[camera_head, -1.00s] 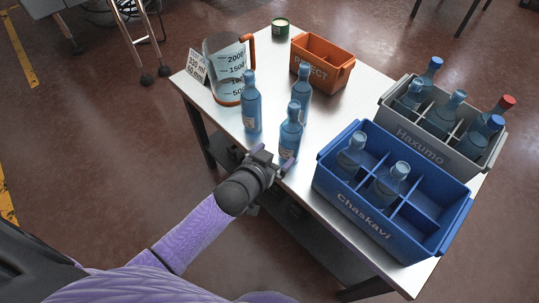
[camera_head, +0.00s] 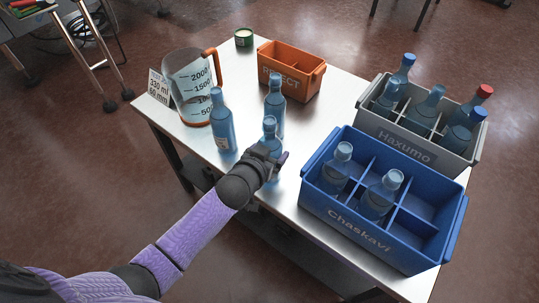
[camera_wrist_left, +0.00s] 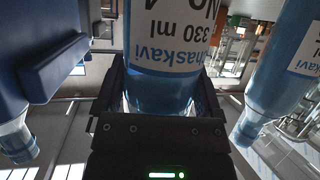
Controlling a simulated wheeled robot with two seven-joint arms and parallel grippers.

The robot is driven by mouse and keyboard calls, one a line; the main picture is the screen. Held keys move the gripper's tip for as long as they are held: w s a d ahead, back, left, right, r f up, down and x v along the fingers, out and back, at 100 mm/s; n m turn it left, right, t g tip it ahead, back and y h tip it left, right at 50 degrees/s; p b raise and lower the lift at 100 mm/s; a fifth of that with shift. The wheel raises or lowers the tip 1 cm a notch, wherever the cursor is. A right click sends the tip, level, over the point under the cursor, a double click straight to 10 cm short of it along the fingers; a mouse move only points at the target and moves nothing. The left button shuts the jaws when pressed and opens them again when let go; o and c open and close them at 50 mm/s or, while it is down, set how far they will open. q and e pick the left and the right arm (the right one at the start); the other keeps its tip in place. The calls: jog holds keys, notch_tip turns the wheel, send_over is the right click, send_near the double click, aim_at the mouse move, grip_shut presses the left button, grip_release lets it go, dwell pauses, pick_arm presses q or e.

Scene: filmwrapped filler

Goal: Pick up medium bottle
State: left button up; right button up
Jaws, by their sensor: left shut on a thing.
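A blue bottle (camera_head: 269,129) stands near the table's front edge, its lower part hidden by my left gripper (camera_head: 274,166). My left gripper is shut on this bottle. In the left wrist view the gripper (camera_wrist_left: 160,100) has a finger on each side of the bottle (camera_wrist_left: 165,75), whose upside-down label reads "Chaskavi 330 ml". I cannot tell whether the bottle is off the table. Two more blue bottles stand close by, one to the left (camera_head: 222,122) and one behind (camera_head: 275,98). My right gripper is out of view.
A blue Chaskavi crate (camera_head: 321,210) holding two bottles stands to the right, with a grey Haxumo crate (camera_head: 384,134) of several bottles behind it. An orange reject bin (camera_head: 292,85), a measuring jug (camera_head: 190,85), a sign (camera_head: 158,88) and a green-lidded jar (camera_head: 243,38) stand farther back.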

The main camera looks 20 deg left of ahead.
aim_at(265, 123)
pick_arm(q)
notch_tip(265, 123, up, 10)
jog(key=p, duration=0.6)
jog(key=shift+r, duration=0.1)
jog(key=shift+a+r, duration=0.1)
jog(key=shift+a, duration=0.1)
jog(key=s+r+m+g+h, duration=0.5)
jog(key=s+r+m+h, duration=0.3)
jog(key=s+r, duration=0.5)
notch_tip(265, 123, up, 2)
jog(key=shift+s+a+r+m+g+h+p, duration=0.1)
jog(key=shift+s+a+m+g+h+p, duration=0.25)
jog(key=shift+m, duration=0.25)
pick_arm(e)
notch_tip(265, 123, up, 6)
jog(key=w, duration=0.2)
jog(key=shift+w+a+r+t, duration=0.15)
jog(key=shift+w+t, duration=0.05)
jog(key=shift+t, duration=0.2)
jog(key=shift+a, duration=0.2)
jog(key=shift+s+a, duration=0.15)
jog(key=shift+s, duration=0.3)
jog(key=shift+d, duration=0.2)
